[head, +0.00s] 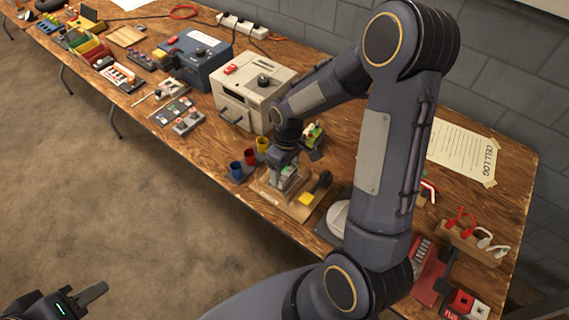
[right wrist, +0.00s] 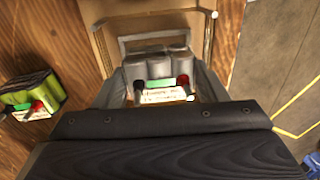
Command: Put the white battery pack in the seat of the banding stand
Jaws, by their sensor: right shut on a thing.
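The white battery pack (right wrist: 158,68), several pale cells with a printed label, sits between the fingers of my right gripper (right wrist: 160,88), which is shut on it. In the head view my right gripper (head: 284,178) points down over the banding stand (head: 268,191), a wooden base with a yellow block and a black knob. The right wrist view shows the stand's board (right wrist: 105,45) around and beyond the pack.
A green battery pack (right wrist: 32,94) lies left of the gripper in the wrist view. Blue, red and yellow cups (head: 249,158) stand beside the stand. A beige box (head: 252,92) stands behind them. My right arm hides part of the table.

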